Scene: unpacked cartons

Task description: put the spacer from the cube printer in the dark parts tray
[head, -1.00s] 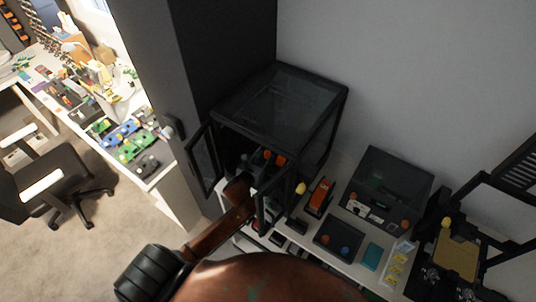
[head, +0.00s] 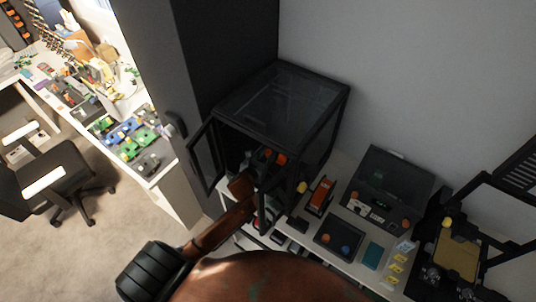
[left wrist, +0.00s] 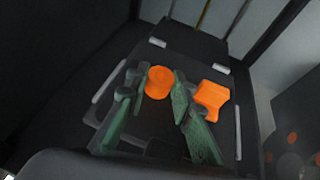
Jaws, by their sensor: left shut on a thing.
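The cube printer (head: 282,108) is a black-framed box with clear panels, its front door swung open. My left gripper (head: 262,166) reaches in through the front, partly hidden by the frame. In the left wrist view its green fingers (left wrist: 164,100) are shut on an orange round piece, the spacer (left wrist: 159,78), over the dark print bed (left wrist: 190,45). I cannot tell whether it still touches the bed. A second orange piece (left wrist: 212,97) sits just right of the fingers. The dark parts tray (head: 325,250) lies on the bench, holding orange and blue round parts. My right gripper is not in view.
A red-orange tool (head: 320,195) stands between printer and tray. A dark lidded case (head: 390,185), a teal pad (head: 372,255) and an open-framed printer (head: 458,250) are to the right. The printer's door (head: 203,160) and front posts crowd my arm.

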